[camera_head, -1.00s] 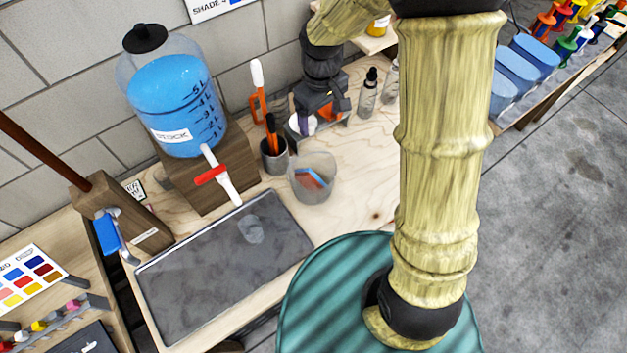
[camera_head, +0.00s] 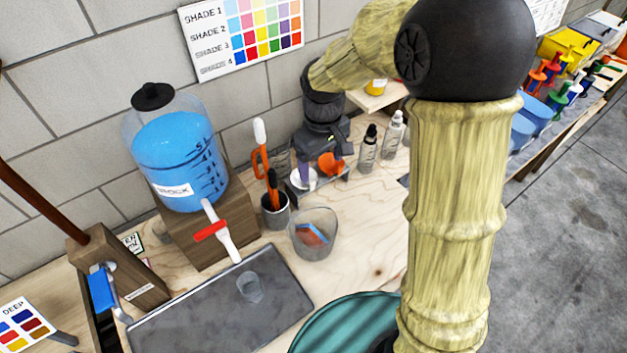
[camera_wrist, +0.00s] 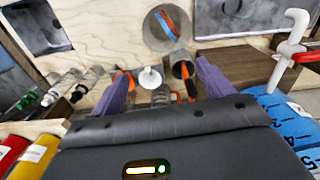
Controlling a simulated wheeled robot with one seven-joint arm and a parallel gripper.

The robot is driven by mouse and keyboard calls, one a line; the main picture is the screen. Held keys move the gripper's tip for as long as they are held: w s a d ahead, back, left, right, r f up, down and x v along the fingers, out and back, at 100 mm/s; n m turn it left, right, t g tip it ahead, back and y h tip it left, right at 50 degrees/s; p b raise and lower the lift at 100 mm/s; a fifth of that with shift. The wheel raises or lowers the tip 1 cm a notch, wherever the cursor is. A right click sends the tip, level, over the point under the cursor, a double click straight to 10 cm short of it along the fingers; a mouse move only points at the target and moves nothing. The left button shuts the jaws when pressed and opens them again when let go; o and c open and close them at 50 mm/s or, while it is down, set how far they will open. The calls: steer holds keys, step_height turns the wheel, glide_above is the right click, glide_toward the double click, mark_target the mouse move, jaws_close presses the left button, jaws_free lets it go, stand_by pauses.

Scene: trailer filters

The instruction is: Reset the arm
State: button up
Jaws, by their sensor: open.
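My gripper (camera_head: 322,168) hangs over the back of the wooden bench, between the tool cup and the dropper bottles. In the wrist view its two purple fingers (camera_wrist: 163,72) are spread apart and nothing is held between them. Below and between them show a small white round piece (camera_wrist: 150,77) and a grey holder, also seen as a white disc (camera_head: 303,179) beside an orange disc (camera_head: 331,164) in the head view. My arm runs from the right foreground, bent at a raised elbow. How far the fingertips are above the holder is hard to tell.
A blue-filled tank (camera_head: 178,160) with a red-handled tap stands on a wooden block left of the gripper. A tool cup (camera_head: 275,211), a clear beaker (camera_head: 313,240), dropper bottles (camera_head: 368,150) and a grey tray (camera_head: 200,325) share the bench. The wall is close behind.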

steer(key=s+d+f+m+t, duration=0.1)
steer(key=s+d+m+t, duration=0.1)
steer(key=s+d+m, duration=0.5)
steer(key=s+d, duration=0.4)
steer(key=d, duration=0.1)
steer(key=shift+s+d+m+t, duration=0.25)
steer(key=shift+d+m+t, duration=0.05)
steer(key=shift+d+m, duration=0.1)
stand_by(0.6)
